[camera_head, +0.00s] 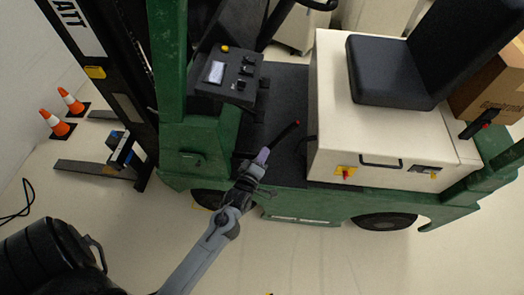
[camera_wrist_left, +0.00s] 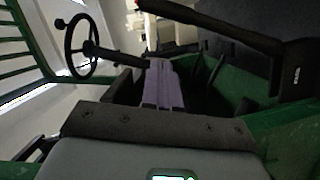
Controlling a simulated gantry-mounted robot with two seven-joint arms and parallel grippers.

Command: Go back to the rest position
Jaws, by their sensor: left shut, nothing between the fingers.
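My left gripper (camera_head: 263,156) has purple fingers and is at the end of a grey arm that comes up from the bottom of the head view. It is over the side opening of a green forklift (camera_head: 190,150), and its fingers are shut with nothing between them. A black lever with a red tip (camera_head: 290,131) shows just beyond the fingers; I cannot tell whether they touch. In the left wrist view the purple fingers (camera_wrist_left: 160,85) lie together near the middle. My right gripper is in neither view.
A control panel (camera_head: 228,74) and black mast (camera_head: 110,70) stand left of my gripper. A white housing (camera_head: 330,120) with a black seat (camera_head: 385,72) stands to the right. The steering wheel (camera_wrist_left: 83,34) shows upper left. Orange cones (camera_head: 58,125) stand far left. Floor in front is clear.

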